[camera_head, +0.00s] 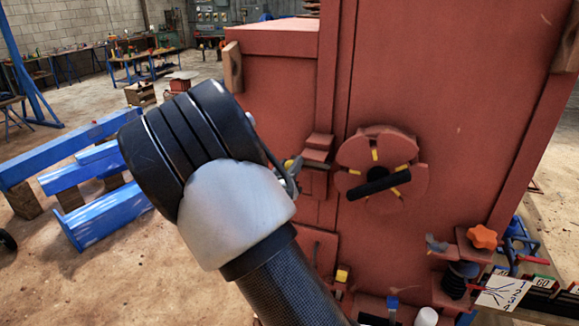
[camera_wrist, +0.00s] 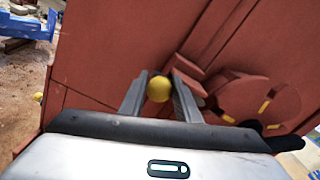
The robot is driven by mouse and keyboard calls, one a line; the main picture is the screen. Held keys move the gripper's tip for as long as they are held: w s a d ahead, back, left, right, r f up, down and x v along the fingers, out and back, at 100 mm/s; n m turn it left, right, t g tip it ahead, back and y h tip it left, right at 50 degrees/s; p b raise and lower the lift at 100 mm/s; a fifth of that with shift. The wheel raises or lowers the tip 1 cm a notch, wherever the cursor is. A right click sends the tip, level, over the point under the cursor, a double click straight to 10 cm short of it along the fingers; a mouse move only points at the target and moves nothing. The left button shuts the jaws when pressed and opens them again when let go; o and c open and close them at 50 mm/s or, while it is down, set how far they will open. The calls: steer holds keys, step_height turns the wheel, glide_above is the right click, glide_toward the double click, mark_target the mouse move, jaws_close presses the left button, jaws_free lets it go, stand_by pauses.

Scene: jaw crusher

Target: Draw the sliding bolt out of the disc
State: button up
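The disc (camera_head: 352,157) is a round red plate with yellow marks and a black bar handle (camera_head: 379,184), on the front of the red machine. It also shows at the right in the wrist view (camera_wrist: 238,90). A yellow ball knob (camera_wrist: 158,88), likely the bolt's end, sits between the fingers of my gripper (camera_wrist: 160,92). Slim gaps seem to show beside the knob, so the fingers look open around it. In the head view my gripper (camera_head: 290,178) is left of the disc, mostly hidden behind my wrist. The bolt's shaft is not clearly visible.
Red blocks (camera_head: 318,148) stick out between my gripper and the disc. Below right are an orange star knob (camera_head: 482,237), a black spring-like part (camera_head: 458,280) and a numbered card (camera_head: 503,291). Blue beams (camera_head: 105,215) lie on the floor at left.

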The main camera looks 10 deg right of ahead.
steer(key=o, duration=0.4)
steer(key=shift+w+a, duration=0.15)
steer(key=shift+a, duration=0.2)
steer(key=shift+d, duration=0.1)
steer(key=b+v, duration=0.1)
steer(key=v, duration=1.6)
steer(key=shift+s, duration=0.3)
